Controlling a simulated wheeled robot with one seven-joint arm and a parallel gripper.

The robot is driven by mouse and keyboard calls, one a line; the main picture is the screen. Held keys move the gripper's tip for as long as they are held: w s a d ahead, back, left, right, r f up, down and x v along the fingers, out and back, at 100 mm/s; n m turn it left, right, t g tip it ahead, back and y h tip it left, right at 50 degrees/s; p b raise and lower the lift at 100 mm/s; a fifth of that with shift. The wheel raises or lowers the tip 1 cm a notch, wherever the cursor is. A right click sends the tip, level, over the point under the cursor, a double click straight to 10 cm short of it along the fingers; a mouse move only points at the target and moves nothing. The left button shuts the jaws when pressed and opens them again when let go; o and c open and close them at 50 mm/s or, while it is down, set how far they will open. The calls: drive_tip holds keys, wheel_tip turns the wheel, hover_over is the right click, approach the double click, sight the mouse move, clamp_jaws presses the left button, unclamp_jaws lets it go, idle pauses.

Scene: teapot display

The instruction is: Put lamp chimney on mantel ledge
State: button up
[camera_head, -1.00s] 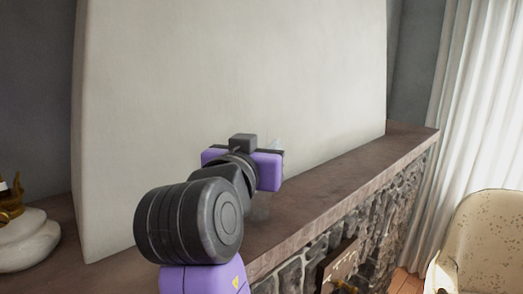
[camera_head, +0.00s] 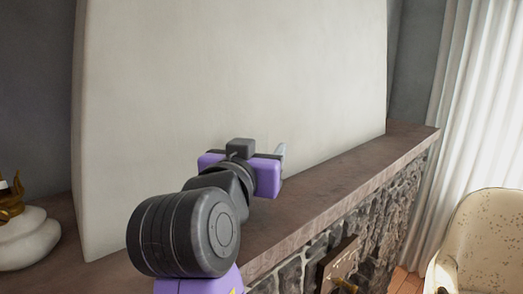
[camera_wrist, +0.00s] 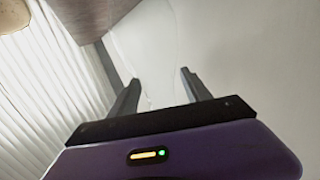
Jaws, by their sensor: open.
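The mantel ledge (camera_head: 330,178) is a long brown shelf running from lower left to upper right, above a stone front. My gripper (camera_head: 281,158) is over the ledge, close to the pale wall; its purple body hides most of what lies beyond it. In the wrist view my gripper (camera_wrist: 158,90) shows two dark fingers spread apart, with no solid thing clearly held between them. A faint, clear curved outline (camera_wrist: 125,58) shows beyond the fingers and may be the glass lamp chimney; I cannot tell whether it stands on the ledge (camera_wrist: 98,14). A small grey-blue sliver shows beside the gripper in the head view.
The pale chimney breast (camera_head: 235,75) rises behind the ledge. A white and gold ornament (camera_head: 25,235) sits at the far left. A cream speckled chair (camera_head: 485,240) and white curtain (camera_head: 480,90) are at right. The ledge's right part is clear.

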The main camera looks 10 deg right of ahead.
drive_tip(key=b+v, duration=0.1)
drive_tip(key=v, duration=1)
